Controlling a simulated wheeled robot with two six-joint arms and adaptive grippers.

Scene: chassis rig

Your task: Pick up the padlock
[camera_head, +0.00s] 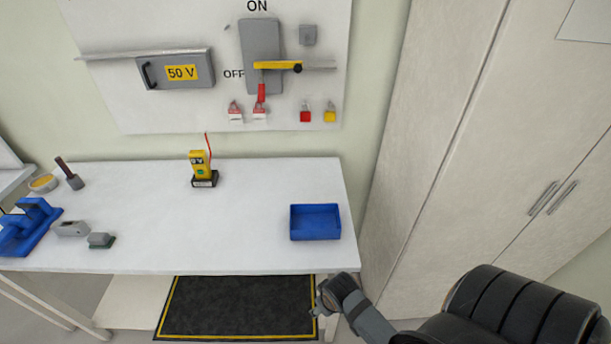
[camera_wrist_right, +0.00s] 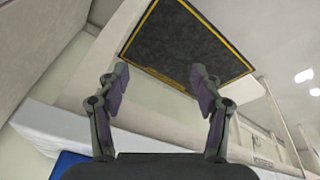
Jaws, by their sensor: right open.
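A red padlock (camera_head: 305,115) and a yellow padlock (camera_head: 330,115) hang at the lower right of the white wall board, each with a grey shackle on top. My right gripper (camera_head: 322,297) is low, just beyond the front right corner of the table, well below and in front of the board. In the right wrist view the right gripper (camera_wrist_right: 158,82) has its two fingers spread wide with nothing between them. My left gripper is not in view.
The board carries a switch (camera_head: 261,60) with a yellow handle, a 50 V box (camera_head: 175,70) and red-and-white tags (camera_head: 236,112). The white table (camera_head: 250,225) holds a blue tray (camera_head: 315,222), a yellow meter (camera_head: 202,170) and small items at left. Tall cabinets (camera_head: 470,170) stand at right.

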